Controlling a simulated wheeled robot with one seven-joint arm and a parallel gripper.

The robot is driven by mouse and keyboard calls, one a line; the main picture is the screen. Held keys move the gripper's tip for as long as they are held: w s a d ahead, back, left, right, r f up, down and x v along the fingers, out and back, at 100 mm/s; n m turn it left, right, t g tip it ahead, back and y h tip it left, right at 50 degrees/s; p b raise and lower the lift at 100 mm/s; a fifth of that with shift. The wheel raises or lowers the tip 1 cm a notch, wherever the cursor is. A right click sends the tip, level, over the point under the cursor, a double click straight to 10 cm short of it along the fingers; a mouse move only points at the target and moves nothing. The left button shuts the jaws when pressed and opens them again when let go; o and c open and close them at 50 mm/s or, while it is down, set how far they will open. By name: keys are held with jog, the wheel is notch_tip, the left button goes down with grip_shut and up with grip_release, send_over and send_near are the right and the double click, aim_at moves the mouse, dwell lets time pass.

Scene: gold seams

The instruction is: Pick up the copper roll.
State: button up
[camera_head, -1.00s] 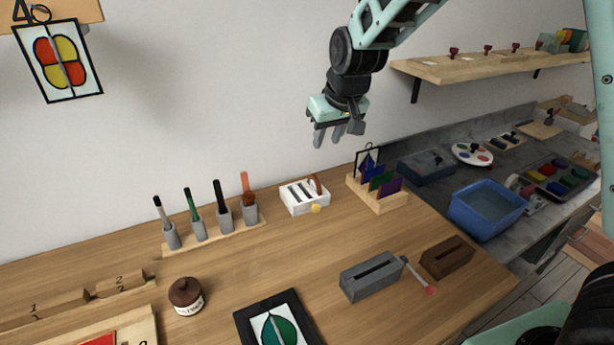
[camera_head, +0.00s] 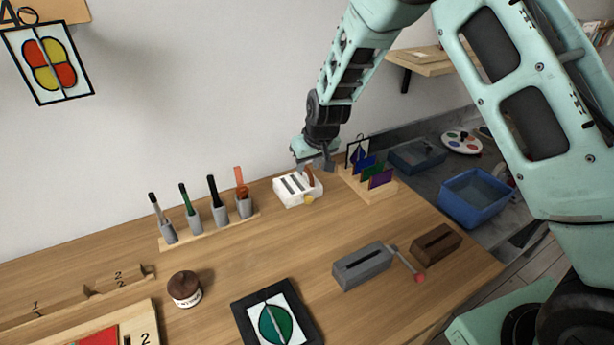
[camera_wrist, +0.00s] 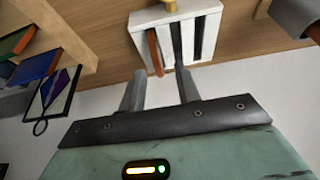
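The copper roll (camera_head: 310,176) is a thin brown-orange disc standing on edge in a slot at the right end of the white slotted holder (camera_head: 292,199). In the wrist view the copper roll (camera_wrist: 153,50) sits in the leftmost slot of the holder (camera_wrist: 177,21). My gripper (camera_head: 314,168) is at the holder, just above and behind it, and partly covers its back. In the wrist view my gripper (camera_wrist: 159,72) is open, with one finger on each side of the roll's near edge. I cannot tell whether either finger touches it.
A wooden rack (camera_head: 366,190) with coloured glass pieces stands close to the right of the holder. A row of upright tools (camera_head: 212,213) stands to the left. The wall is close behind. The bench in front of the holder is clear.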

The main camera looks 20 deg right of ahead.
aim_at(307, 169)
jog(key=shift+p+x, duration=0.3)
jog(key=shift+x, duration=1.45)
grip_shut()
